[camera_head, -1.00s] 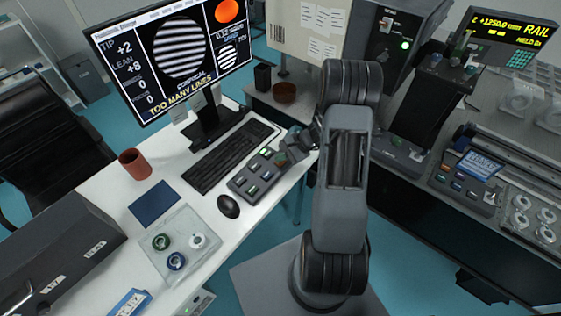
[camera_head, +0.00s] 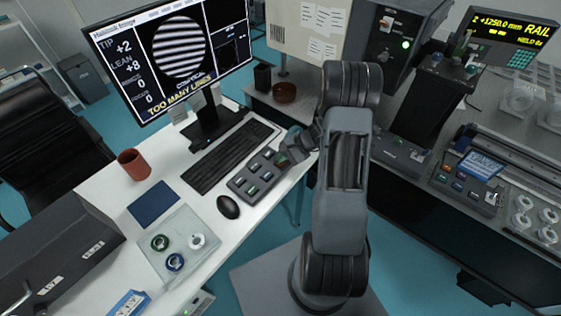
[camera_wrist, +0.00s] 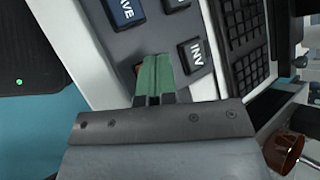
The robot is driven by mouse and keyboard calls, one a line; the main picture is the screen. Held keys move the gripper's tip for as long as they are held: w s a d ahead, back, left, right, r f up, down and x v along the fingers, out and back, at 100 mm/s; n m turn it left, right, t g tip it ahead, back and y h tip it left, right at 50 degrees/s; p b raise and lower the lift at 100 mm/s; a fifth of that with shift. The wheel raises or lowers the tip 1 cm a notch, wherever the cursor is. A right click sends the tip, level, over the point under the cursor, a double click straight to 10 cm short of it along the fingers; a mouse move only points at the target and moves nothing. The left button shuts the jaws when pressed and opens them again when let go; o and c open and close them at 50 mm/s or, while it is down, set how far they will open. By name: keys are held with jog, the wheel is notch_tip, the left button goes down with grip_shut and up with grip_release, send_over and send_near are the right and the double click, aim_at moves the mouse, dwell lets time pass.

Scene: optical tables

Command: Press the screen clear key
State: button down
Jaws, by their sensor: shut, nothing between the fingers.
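The grey key box (camera_head: 238,185) lies on the white desk right of the keyboard, with several dark keys. In the wrist view a blue SAVE key (camera_wrist: 122,11) and a dark INV key (camera_wrist: 195,54) show. My gripper (camera_head: 286,156) is at the box's right end. Its green fingertips (camera_wrist: 154,78) are together and empty, pointing at the box left of INV. A small reddish-brown patch shows beside the tips; the key there is mostly hidden and no CLEAR label is readable. I cannot tell whether the tips touch. The monitor (camera_head: 180,50) shows striped fringes and a mostly dark right panel.
The keyboard (camera_head: 231,155) and mouse (camera_head: 228,207) lie close to the key box. A red-brown cup (camera_head: 134,164), blue pad (camera_head: 153,204) and clear tray (camera_head: 190,262) are farther left. A second bench with instruments stands at the right.

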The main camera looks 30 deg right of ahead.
jog(key=shift+r, duration=0.2)
jog(key=shift+r+p, duration=0.4)
jog(key=shift+r, duration=0.2)
jog(key=shift+r, duration=0.15)
jog(key=shift+r+p, duration=1.6)
jog(key=shift+r, duration=0.8)
jog(key=shift+s+f, duration=0.1)
